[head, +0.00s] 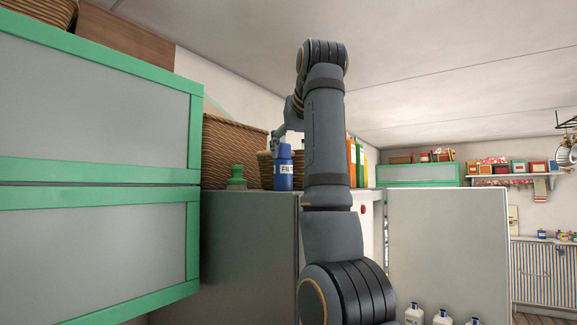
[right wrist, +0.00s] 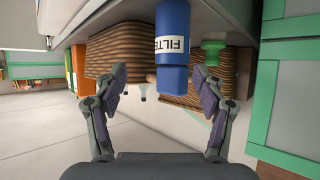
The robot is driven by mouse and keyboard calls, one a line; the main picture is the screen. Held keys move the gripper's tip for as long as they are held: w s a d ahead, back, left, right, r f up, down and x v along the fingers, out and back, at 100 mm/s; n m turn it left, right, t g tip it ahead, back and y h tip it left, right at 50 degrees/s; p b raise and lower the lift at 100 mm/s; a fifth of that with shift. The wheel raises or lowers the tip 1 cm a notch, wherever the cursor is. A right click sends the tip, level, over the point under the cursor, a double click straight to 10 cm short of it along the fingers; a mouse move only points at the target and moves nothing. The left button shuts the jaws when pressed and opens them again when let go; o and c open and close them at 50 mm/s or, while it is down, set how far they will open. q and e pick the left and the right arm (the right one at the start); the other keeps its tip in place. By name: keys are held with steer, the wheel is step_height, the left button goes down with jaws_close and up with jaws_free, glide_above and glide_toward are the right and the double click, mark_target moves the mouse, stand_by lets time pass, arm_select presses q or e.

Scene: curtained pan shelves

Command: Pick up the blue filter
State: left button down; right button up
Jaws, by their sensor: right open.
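The blue filter (head: 284,183), a blue bottle shape with a white label, stands upright on the grey shelf top (head: 250,197). In the right wrist view, which is upside down, the blue filter (right wrist: 172,80) lies between the spread fingers, nearer the right-hand one in that picture. My right gripper (head: 279,141) is at the top of the filter in the head view; its fingers are partly hidden by my arm. In the wrist view my right gripper (right wrist: 161,88) is open, with no clear grip on the filter. My left gripper is out of view.
A green-topped item (head: 236,178) stands left of the filter. A large wicker basket (head: 228,140) is behind, and coloured binders (head: 355,160) stand to the right. A green-framed cabinet (head: 196,140) closes off the left side. White bottles (head: 414,314) stand low at right.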

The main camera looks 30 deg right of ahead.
mark_target(284, 157)
steer(key=w+p, duration=0.1)
steer(key=w, duration=0.1)
steer(key=w+f+p, duration=0.1)
steer(key=w, duration=0.1)
steer(key=w+f+p, duration=0.1)
steer(key=w, duration=0.1)
steer(key=shift+d+f, duration=0.2)
steer(key=shift+f, duration=0.05)
steer(key=shift+s+d, duration=0.2)
steer(key=shift+s, duration=0.05)
steer(key=shift+c, duration=0.5)
steer(key=shift+a, duration=0.1)
steer(key=shift+c, duration=1.3)
steer(key=shift+a, duration=0.15)
steer(key=shift+c, duration=1.1)
steer(key=shift+w, duration=0.15)
steer(key=c, duration=0.5)
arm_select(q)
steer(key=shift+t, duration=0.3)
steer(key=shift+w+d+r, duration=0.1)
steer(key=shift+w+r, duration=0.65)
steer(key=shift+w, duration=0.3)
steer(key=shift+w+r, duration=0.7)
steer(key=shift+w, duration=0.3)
arm_select(e)
steer(key=shift+c, duration=1.4)
